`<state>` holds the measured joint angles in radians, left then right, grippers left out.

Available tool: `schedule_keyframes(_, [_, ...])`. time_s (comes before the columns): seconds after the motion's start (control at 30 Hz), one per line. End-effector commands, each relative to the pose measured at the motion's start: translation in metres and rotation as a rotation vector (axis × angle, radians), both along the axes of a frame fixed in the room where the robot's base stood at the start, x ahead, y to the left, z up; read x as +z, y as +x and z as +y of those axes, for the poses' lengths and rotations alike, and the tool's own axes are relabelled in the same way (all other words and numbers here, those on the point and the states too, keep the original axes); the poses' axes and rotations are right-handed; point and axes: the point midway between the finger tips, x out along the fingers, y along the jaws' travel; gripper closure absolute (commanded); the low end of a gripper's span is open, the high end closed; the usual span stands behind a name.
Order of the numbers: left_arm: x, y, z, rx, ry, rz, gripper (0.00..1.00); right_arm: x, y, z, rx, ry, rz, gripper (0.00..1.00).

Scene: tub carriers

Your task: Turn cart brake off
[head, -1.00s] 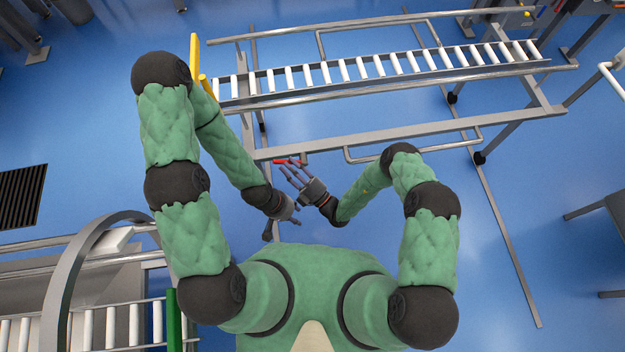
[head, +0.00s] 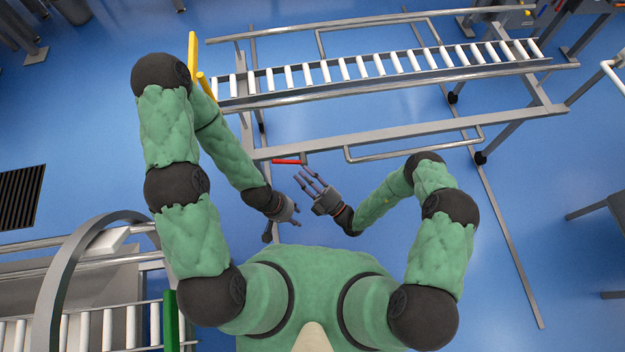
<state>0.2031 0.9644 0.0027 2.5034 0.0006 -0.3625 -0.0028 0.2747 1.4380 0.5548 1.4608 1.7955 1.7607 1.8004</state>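The cart (head: 400,135) is a grey tubular frame with a row of white rollers, across the top of the head view. A red lever (head: 288,162), which looks like its brake handle, lies roughly level just below the cart's near-left corner. My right gripper (head: 307,177) is just below and right of the lever, fingers spread and empty; it looks apart from the lever, with a small gap. My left gripper (head: 298,215) is lower, away from the lever, with its fingers apart and nothing in them. The lever's mounting is too small to make out.
A yellow upright piece (head: 194,62) stands at the cart's left end, beside my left arm. Another roller conveyor (head: 110,328) with a curved grey frame is at lower left. A dark floor grate (head: 20,197) lies at the left.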

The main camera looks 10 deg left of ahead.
Motion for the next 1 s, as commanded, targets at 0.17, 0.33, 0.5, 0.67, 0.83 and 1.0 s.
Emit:
schedule_keyframes(0.17, [-0.003, 0.0, 0.0, 0.0, 0.0, 0.0, 0.6, -0.003, -0.005, -0.01, -0.002, -0.001, 0.0, 0.65])
schedule_keyframes(0.33, [-0.004, 0.0, 0.0, 0.0, 0.0, 0.0, 0.6, -0.005, -0.009, -0.016, -0.001, 0.0, -0.002, 0.65])
schedule_keyframes(0.5, [-0.004, 0.0, 0.0, 0.0, 0.0, 0.0, 0.6, -0.005, -0.01, -0.017, -0.001, 0.0, -0.002, 0.65])
schedule_keyframes(0.67, [-0.004, 0.0, 0.0, 0.0, 0.0, 0.0, 0.6, -0.005, -0.01, -0.017, -0.001, 0.0, -0.002, 0.65])
schedule_keyframes(0.83, [-0.004, 0.0, 0.0, 0.0, 0.0, 0.0, 0.6, -0.005, -0.01, -0.017, -0.001, 0.0, -0.001, 0.65])
schedule_keyframes(1.0, [-0.007, 0.0, 0.009, 0.002, -0.014, 0.0, 0.6, -0.007, -0.012, -0.021, -0.003, 0.0, 0.0, 0.65])
